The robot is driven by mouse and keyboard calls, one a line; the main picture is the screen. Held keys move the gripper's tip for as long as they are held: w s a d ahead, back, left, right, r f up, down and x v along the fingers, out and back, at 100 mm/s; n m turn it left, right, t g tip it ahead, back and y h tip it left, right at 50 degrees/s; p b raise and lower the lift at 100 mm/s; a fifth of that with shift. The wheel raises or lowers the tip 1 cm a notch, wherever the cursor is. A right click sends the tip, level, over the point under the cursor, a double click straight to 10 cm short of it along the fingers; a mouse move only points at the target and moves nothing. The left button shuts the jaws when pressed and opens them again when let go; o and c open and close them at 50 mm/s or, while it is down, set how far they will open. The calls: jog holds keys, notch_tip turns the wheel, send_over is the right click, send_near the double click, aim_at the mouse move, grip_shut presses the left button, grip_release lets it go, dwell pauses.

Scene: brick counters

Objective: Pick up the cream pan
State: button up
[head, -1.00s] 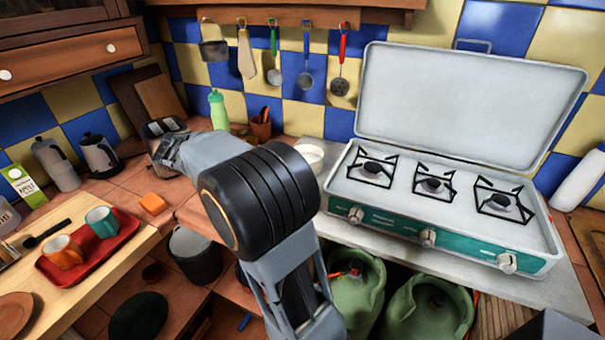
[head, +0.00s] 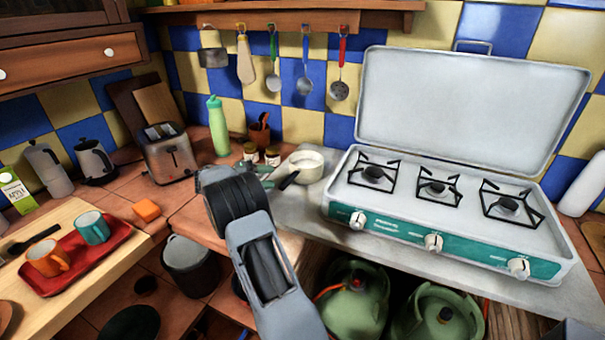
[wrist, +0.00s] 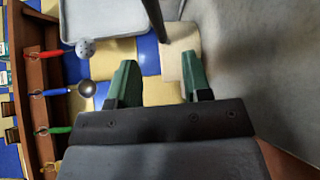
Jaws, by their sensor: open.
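The cream pan (head: 308,165) sits upright on the grey counter, left of the stove. Its dark handle (head: 289,181) points toward the front left, at my gripper. My gripper (head: 268,173) is low over the counter, just left of the pan, its green fingers pointing toward it and partly hidden by my wrist. In the wrist view the two green fingers (wrist: 160,82) stand apart with nothing held between them. A pale cream shape shows beyond them there; I cannot tell for sure that it is the pan.
The green stove (head: 440,220) with its raised lid stands right of the pan. Small jars (head: 262,154), a utensil pot (head: 259,131) and a green bottle (head: 218,126) stand behind. A toaster (head: 168,152) is at left. Utensils hang on the wall above.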

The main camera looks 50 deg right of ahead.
aim_at(295, 174)
jog(key=shift+p+x, duration=0.35)
jog(key=shift+x, duration=4.2)
jog(key=shift+c, duration=0.3)
grip_shut()
jog(key=shift+r, duration=0.1)
